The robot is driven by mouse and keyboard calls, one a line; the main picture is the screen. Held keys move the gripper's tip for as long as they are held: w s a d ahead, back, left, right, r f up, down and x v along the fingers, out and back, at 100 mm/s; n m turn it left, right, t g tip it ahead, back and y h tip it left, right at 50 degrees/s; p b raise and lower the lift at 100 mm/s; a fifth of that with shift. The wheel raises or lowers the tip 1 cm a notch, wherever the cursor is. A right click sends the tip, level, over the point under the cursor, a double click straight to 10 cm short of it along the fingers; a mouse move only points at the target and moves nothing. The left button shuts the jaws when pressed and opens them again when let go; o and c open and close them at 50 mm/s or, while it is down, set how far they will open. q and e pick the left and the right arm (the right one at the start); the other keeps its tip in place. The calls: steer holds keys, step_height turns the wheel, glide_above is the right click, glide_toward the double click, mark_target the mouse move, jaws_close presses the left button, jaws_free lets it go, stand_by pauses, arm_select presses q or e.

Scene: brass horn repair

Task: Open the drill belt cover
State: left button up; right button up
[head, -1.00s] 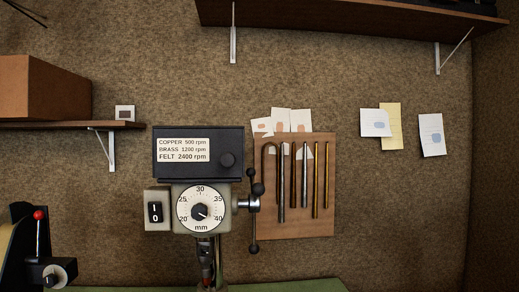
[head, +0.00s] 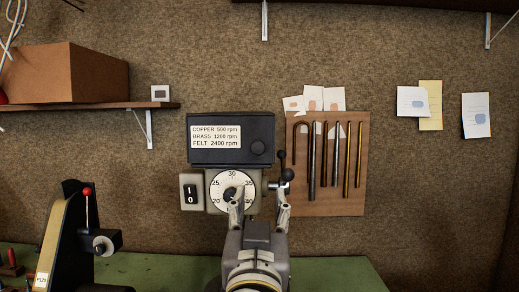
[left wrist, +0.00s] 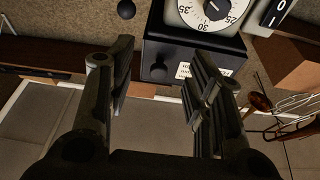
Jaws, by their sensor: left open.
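The drill belt cover (head: 225,152) is a black box on top of the drill head, closed, with a white speed label (head: 215,137) and a round black knob (head: 258,147) at its right. My left gripper (head: 259,205) is open, its fingers pointing up in front of the dial (head: 231,189), below the cover in the head view. In the left wrist view the cover (left wrist: 200,52) appears upside down beyond the open, empty fingers (left wrist: 163,62). The gripper hides part of the dial and the drill's lower parts. My right gripper is not in view.
A feed handle (head: 281,180) juts out at the drill's right, close to one finger. A tool board (head: 326,202) with metal rods hangs behind. A black machine with a red-knobbed lever (head: 87,210) stands at left. A shelf (head: 90,106) carries a cardboard box (head: 65,75).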

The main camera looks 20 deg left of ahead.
mark_target(258, 151)
arm_select(q)
step_height(258, 151, up, 4)
steer(key=s+t, duration=0.1)
steer(key=s, duration=0.1)
steer(key=shift+n+y, duration=0.3)
steer(key=shift+n, duration=0.1)
steer(key=p+x, duration=0.5)
steer(key=x, duration=0.5)
steer(key=shift+w+p, duration=0.4)
jaws_close()
